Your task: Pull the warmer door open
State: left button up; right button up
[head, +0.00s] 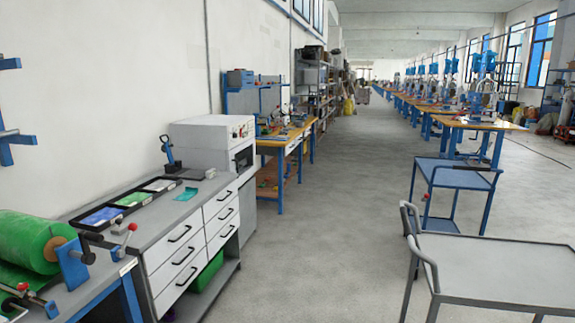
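A white box-shaped machine (205,139), which looks like the warmer, stands against the left wall past the grey workbench. Its front faces right and carries small red controls near the top. Below them is a dark window or door panel (243,159), seen at a steep angle. It looks shut, but its handle is too small to make out. Neither of my grippers is in view.
The grey bench (188,205) with white drawers (183,255) runs along the left, with a green roll (30,240) at its near end. A grey cart (495,270) and a blue cart (455,178) stand on the right. The aisle floor (330,220) between them is clear.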

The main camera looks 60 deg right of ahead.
aim_at(230, 160)
jog(key=z, duration=1.7)
jog(key=i+j, duration=0.1)
jog(key=i, duration=1.8)
jog(key=i+l+z, duration=0.15)
jog(key=i+z, duration=0.25)
jog(key=i, duration=0.45)
jog(key=i+j+z, duration=0.15)
jog(key=i+z, duration=0.2)
jog(key=i, duration=0.5)
